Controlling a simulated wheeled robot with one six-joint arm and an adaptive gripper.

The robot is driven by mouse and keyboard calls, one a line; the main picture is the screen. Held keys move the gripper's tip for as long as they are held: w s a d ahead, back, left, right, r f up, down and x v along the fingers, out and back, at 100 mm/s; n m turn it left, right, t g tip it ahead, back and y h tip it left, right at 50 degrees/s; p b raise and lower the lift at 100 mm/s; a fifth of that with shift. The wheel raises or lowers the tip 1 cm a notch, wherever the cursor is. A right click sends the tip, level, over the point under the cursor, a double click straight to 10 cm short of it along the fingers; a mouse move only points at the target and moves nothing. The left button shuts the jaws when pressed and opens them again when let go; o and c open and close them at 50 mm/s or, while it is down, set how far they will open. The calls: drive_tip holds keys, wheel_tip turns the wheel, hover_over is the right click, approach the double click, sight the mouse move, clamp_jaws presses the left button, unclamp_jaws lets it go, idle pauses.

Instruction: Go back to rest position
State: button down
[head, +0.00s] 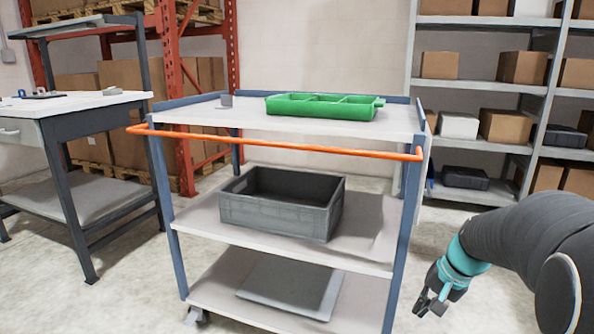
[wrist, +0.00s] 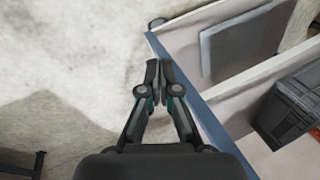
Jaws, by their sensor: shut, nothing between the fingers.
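My gripper (head: 431,303) hangs at the lower right in the head view, beside the cart's right post and apart from it. In the wrist view my gripper (wrist: 158,68) points down past the cart's edge toward the floor. Its fingers are together with nothing between them. My dark arm comes in from the right edge of the head view.
A three-shelf cart (head: 290,144) with an orange rail stands ahead. It holds a green divided tray (head: 322,106), a grey crate (head: 280,203) and a flat grey panel (head: 290,286). A workbench (head: 75,103) is left, shelving (head: 480,88) is right. Floor (head: 490,312) around my gripper is clear.

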drive_tip(key=s+a+r+n+t+h+p, duration=0.1)
drive_tip(key=s+a+r+n, duration=0.1)
drive_tip(key=s, duration=0.4)
drive_tip(key=s+a+r+n+t+h+p, duration=0.1)
drive_tip(key=s+a+r+n+p, duration=0.1)
drive_tip(key=s+a+r, duration=0.3)
drive_tip(key=s+a+r+n+p, duration=0.1)
drive_tip(key=s+a+r+n, duration=0.2)
drive_tip(key=s, duration=0.6)
drive_tip(key=shift+a+r+t+h+p, duration=0.4)
drive_tip(key=shift+a+r, duration=0.35)
drive_tip(key=shift+r, duration=0.2)
